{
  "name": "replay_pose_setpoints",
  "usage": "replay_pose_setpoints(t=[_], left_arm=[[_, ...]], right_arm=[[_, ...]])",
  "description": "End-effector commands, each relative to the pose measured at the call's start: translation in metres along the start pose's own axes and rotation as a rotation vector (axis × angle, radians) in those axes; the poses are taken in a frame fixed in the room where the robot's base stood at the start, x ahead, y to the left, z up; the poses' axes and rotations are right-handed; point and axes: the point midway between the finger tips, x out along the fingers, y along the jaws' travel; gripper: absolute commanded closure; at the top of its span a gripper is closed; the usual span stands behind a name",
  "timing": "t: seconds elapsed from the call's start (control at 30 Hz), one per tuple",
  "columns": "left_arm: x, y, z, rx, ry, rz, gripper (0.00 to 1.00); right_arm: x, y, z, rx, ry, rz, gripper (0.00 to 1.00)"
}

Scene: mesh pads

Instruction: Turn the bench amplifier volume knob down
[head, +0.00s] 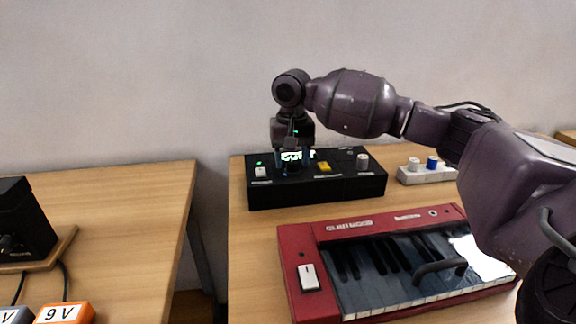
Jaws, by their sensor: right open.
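A black box with controls (330,192) sits on the right-hand table; I take it to be the bench amplifier, though no readable label confirms this. The volume knob's marking is not readable. My left gripper is out of view.
A red keyboard (300,255) lies in front of the black box. A pale unit with white and blue knobs (425,174) stands to its right, below my right arm. A gap separates the left table (120,215), which holds a dark box (22,222) and an orange 9V block (62,313).

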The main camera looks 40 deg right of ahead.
Motion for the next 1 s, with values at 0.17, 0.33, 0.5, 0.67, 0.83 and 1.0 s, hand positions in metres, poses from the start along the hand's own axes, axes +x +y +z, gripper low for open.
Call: replay_pose_setpoints(t=[0.17, 0.33, 0.5, 0.67, 0.83, 1.0], left_arm=[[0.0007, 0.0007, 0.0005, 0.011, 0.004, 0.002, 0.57], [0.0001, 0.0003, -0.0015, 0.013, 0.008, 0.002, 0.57], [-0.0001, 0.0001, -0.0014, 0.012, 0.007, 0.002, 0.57], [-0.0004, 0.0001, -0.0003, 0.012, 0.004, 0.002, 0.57], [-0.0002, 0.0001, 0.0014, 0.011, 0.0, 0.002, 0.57], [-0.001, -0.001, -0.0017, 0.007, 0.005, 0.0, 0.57]], right_arm=[[0.0106, 0.0002, 0.0, 0.0, -0.001, 0.001, 0.46], [0.0101, 0.0002, 0.0, 0.0, 0.002, -0.001, 0.46], [0.01, 0.0002, 0.0, 0.0, 0.002, -0.001, 0.52], [0.0101, 0.0002, 0.0, 0.0, 0.001, -0.001, 0.76], [0.0102, 0.0001, 0.0001, 0.0, 0.001, -0.001, 0.95], [0.0079, 0.0, 0.0005, -0.006, 0.002, -0.003, 0.95]])
